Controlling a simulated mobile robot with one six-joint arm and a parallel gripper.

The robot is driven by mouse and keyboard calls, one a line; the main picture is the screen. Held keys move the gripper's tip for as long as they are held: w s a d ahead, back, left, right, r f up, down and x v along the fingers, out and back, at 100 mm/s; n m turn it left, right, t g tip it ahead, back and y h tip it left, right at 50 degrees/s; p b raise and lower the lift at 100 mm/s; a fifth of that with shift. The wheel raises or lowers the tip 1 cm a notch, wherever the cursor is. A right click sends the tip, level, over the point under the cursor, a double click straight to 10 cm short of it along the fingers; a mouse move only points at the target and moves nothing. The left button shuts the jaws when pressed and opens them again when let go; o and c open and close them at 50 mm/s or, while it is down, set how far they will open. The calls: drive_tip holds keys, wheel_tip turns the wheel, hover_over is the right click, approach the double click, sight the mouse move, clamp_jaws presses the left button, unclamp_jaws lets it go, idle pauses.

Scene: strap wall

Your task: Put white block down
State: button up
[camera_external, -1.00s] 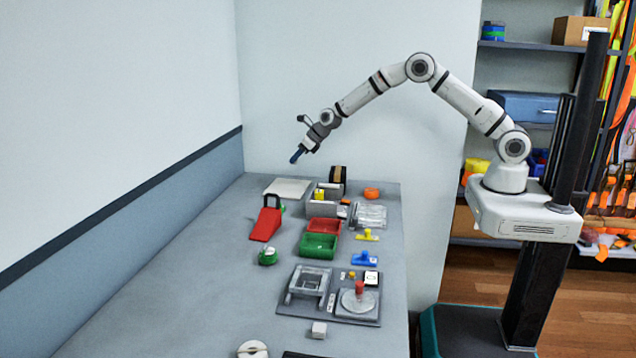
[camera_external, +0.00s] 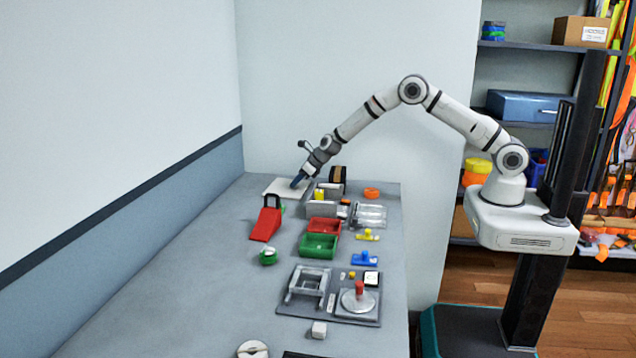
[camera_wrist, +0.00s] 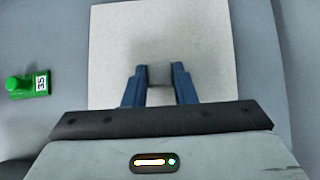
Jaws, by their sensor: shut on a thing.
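My gripper (camera_external: 297,182) is low over the pale square board (camera_external: 281,187) at the far end of the table. In the wrist view, my gripper (camera_wrist: 159,78) has its two blue fingers shut on a small whitish-grey block (camera_wrist: 159,75). The block lies in front of the pale board (camera_wrist: 112,40). I cannot tell whether the block touches the board. In the external view the block is too small or hidden to make out between the fingertips.
A green piece marked 35 (camera_wrist: 30,86) is left of the board. Near the board are a red wedge-shaped thing (camera_external: 265,225), a grey bin (camera_external: 322,208) and an orange ring (camera_external: 371,193). Red (camera_external: 325,226) and green (camera_external: 318,246) trays stand closer. The table's left side is clear.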

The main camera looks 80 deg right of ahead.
drive_tip(key=shift+f, duration=0.2)
drive_tip(key=o, duration=1)
drive_tip(key=shift+c, duration=0.2)
drive_tip(key=shift+s+r, duration=0.1)
drive_tip(key=shift+r, duration=0.25)
drive_tip(key=s+a+r+n+g+y, duration=0.1)
drive_tip(key=s+a+r+n, duration=0.3)
drive_tip(key=s+r+n, duration=0.8)
drive_tip(key=s+a+r+n+g+y, duration=0.1)
drive_tip(key=s+a+r+n, duration=0.45)
drive_tip(key=s+r, duration=0.8)
drive_tip(key=s+d+f+n+g+h, duration=0.1)
drive_tip(key=s+f+n+g+h, duration=0.1)
drive_tip(key=s+n, duration=1.6)
drive_tip(key=s+g, duration=0.1)
drive_tip(key=s, duration=0.8)
drive_tip(key=shift+s+f+b, duration=0.2)
drive_tip(key=shift+s+b, duration=0.1)
drive_tip(key=shift+b, duration=0.05)
